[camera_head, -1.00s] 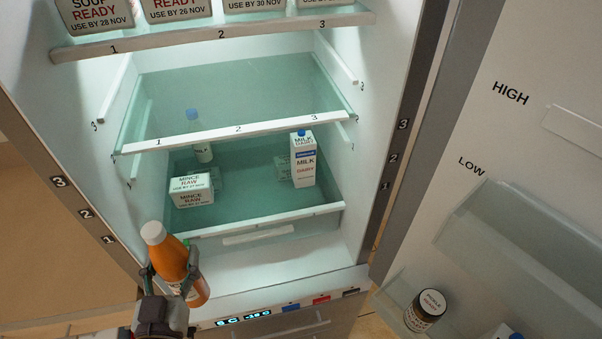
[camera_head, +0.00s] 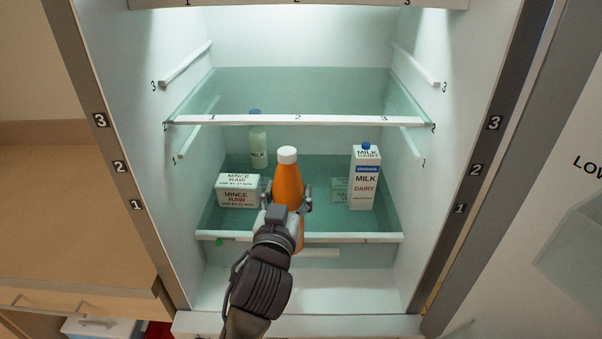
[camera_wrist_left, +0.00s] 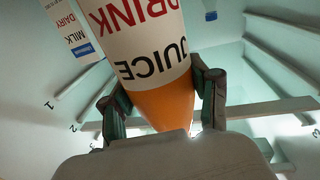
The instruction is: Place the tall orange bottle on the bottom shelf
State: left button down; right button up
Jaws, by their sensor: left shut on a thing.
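The tall orange bottle (camera_head: 288,184) with a white cap is upright in the head view, in front of the bottom shelf (camera_head: 330,238). My left gripper (camera_head: 287,197) is shut on the bottle, its fingers on either side. In the left wrist view the orange bottle (camera_wrist_left: 165,105) fills the middle between the fingers, and its label reads DRINK JUICE. The head view does not clearly tell whether the bottle is over the shelf's front edge or just short of it. My right gripper is not in view.
On the bottom shelf, a mince raw box (camera_head: 238,190) stands left and a milk carton (camera_head: 364,180) right. A pale bottle (camera_head: 258,146) stands further back. The middle glass shelf (camera_head: 300,120) lies above. Fridge walls close in both sides.

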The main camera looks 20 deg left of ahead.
pick_arm(q)
jog(key=w+a+f+p, duration=0.1)
jog(key=w+a+p, duration=0.1)
jog(key=w, duration=1.3)
jog(key=shift+a+p, duration=0.25)
jog(key=shift+p, duration=0.1)
jog(key=shift+f, duration=0.1)
jog(key=shift+f, duration=0.2)
jog(key=shift+c, duration=2.3)
grip_release()
jog(key=shift+o, duration=1)
jog(key=shift+r, duration=0.1)
